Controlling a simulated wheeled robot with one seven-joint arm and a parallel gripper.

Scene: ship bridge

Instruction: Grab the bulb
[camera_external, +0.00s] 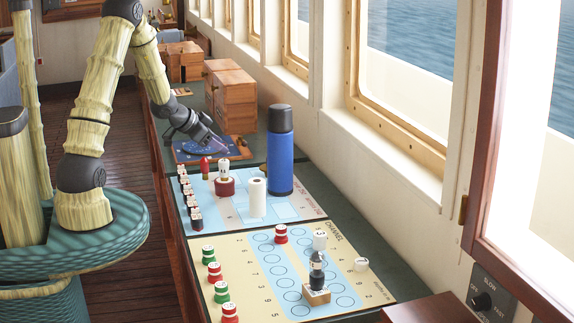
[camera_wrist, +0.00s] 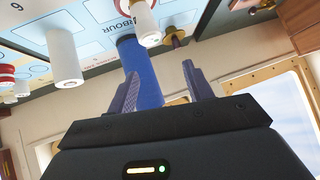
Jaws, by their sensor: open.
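My gripper (camera_external: 212,138) is open and empty, low over the far end of the table, above a dark blue board. Its two fingers stand apart in the wrist view (camera_wrist: 163,85), with no object held between them. The likeliest bulb (camera_external: 317,265) is a small grey, glassy piece with a black lower part. It stands upright on a wooden block (camera_external: 317,295) on the near cream board, well away from my gripper. It is too small to identify surely. I cannot make it out in the wrist view.
A tall blue bottle (camera_external: 280,150) and a white cylinder (camera_external: 258,197) stand between my gripper and the near board. The bottle also shows beyond my fingers (camera_wrist: 142,75). Red, green and white pieces line the boards' left edge. Wooden boxes (camera_external: 230,98) stand behind; windows run along the right.

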